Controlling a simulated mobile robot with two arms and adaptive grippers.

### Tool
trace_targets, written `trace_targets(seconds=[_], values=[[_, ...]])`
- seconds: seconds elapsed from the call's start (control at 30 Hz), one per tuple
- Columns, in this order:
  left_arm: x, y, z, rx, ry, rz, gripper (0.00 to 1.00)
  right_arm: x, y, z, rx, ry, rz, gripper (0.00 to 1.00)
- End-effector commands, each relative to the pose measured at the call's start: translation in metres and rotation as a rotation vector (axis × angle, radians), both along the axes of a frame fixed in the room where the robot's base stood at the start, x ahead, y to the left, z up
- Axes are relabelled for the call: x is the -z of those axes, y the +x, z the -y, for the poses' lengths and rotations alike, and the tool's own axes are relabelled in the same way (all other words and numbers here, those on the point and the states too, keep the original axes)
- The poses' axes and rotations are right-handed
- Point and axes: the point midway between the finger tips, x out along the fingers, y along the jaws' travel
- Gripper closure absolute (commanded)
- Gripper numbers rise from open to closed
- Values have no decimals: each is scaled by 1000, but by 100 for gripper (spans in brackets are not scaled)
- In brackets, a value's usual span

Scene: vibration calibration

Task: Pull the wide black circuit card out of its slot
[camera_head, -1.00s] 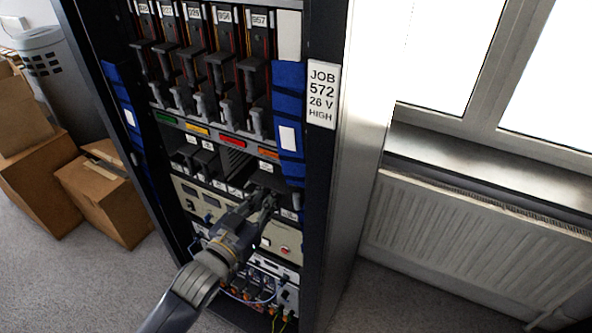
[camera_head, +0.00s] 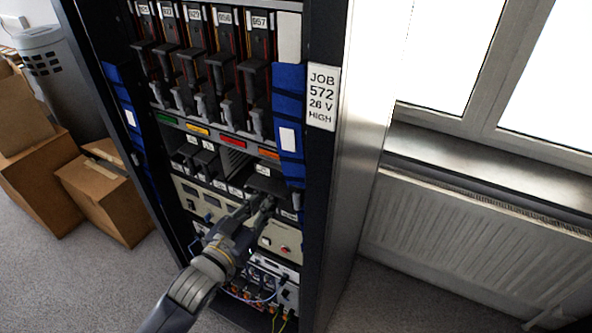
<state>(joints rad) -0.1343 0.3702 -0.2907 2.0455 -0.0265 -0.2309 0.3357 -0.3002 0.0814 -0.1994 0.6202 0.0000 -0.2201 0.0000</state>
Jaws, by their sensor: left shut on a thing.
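The wide black circuit card (camera_head: 264,184) is in the right part of the row of black modules, below the orange label in the rack. Its flat black top shows above my gripper, and it appears to stick out toward me. How much of it is still inside the slot cannot be seen. My left gripper (camera_head: 261,204) comes up from the lower left and is shut on the front of the card. The fingers hide the exact contact. My right gripper is not in view.
The rack's right post (camera_head: 318,200) with a JOB 572 sign stands close right of the gripper. Tall card modules with handles (camera_head: 215,75) fill the shelf above. Instrument panels and cables lie below. Cardboard boxes (camera_head: 105,195) stand left, a radiator (camera_head: 470,245) right.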

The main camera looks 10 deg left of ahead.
Motion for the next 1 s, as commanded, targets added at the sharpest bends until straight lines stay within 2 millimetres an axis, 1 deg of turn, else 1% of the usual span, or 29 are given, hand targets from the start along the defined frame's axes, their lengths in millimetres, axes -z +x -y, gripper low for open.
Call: trace_targets(seconds=[0.7, 1.0], values=[[-5, -25, -9, 0, -1, 4, 100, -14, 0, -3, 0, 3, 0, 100], [-5, -27, -10, 1, -1, 5, 100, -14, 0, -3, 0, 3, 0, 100]])
